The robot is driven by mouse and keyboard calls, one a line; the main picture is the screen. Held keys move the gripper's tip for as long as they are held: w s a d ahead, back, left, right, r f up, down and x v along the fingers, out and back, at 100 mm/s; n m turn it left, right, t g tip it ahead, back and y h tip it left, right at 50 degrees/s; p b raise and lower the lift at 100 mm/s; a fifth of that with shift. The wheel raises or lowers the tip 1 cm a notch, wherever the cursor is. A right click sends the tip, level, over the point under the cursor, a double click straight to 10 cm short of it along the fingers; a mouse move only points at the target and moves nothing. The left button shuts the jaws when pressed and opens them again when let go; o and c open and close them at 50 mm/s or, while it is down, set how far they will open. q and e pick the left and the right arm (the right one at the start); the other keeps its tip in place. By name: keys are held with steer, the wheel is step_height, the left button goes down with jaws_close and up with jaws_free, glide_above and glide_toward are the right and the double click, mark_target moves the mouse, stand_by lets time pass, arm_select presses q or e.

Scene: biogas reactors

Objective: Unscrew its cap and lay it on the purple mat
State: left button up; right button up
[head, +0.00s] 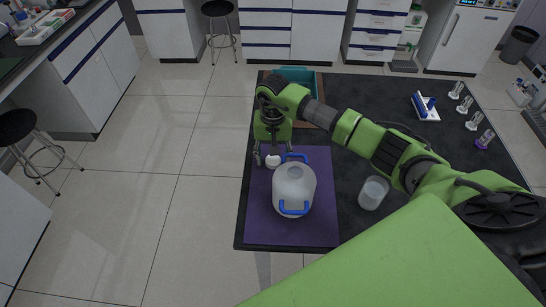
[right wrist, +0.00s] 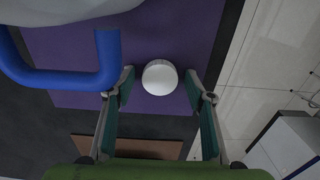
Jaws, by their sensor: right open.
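The pale, translucent reactor vessel (head: 294,188) with blue handles stands on the purple mat (head: 263,226). A round white cap (head: 273,161) is apart from the vessel, beside it near the mat's upper left part. My right gripper (head: 273,154) points down over the cap. In the right wrist view, the cap (right wrist: 160,77) lies against the purple mat (right wrist: 178,30), between the open fingers (right wrist: 160,82), with a gap visible at each side. A blue handle (right wrist: 75,80) and the vessel's edge show at upper left there. My left gripper is not in view.
A clear beaker (head: 373,192) stands right of the mat on the black table (head: 350,110). A teal-lined box (head: 300,76) sits behind the gripper. A blue-and-white rack (head: 425,106) and several small glass pieces stand at far right. The mat's front is clear.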

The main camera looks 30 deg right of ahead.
mark_target(273, 160)
steer(key=shift+r, duration=0.25)
steer(key=shift+w+r, duration=0.1)
steer(key=shift+r, duration=0.25)
step_height(273, 160, up, 11)
steer(key=b, duration=0.3)
steer(key=shift+b, duration=0.35)
